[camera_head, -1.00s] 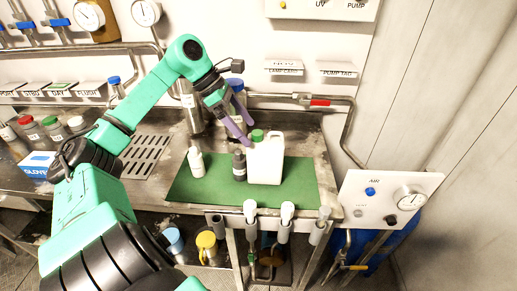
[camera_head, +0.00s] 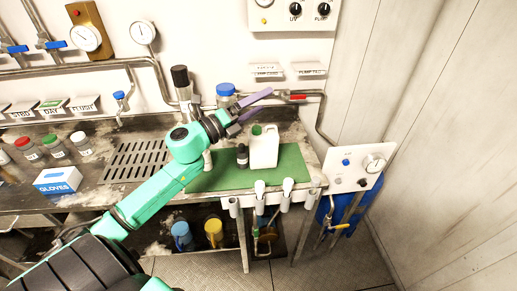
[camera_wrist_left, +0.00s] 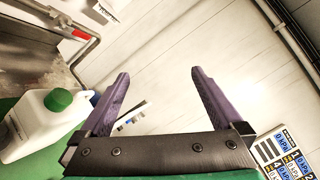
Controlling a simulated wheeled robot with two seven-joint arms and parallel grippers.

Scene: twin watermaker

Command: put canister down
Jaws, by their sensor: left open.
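The white canister (camera_head: 264,150) stands upright on the green mat (camera_head: 226,178), near the bench's right end. Its green cap (camera_head: 256,130) is on top. In the left wrist view the canister (camera_wrist_left: 38,128) shows at the left edge, outside the fingers. My left gripper (camera_head: 262,104) is open and empty, above and behind the canister in the head view and apart from it. In the left wrist view its purple fingers (camera_wrist_left: 160,95) are spread with only wall and background between them. My right gripper is in neither view.
A small dark bottle (camera_head: 242,156) stands just left of the canister. A glove box (camera_head: 58,181) and several capped jars sit at the left. Pipes and a red-handled valve (camera_head: 298,97) run along the back wall.

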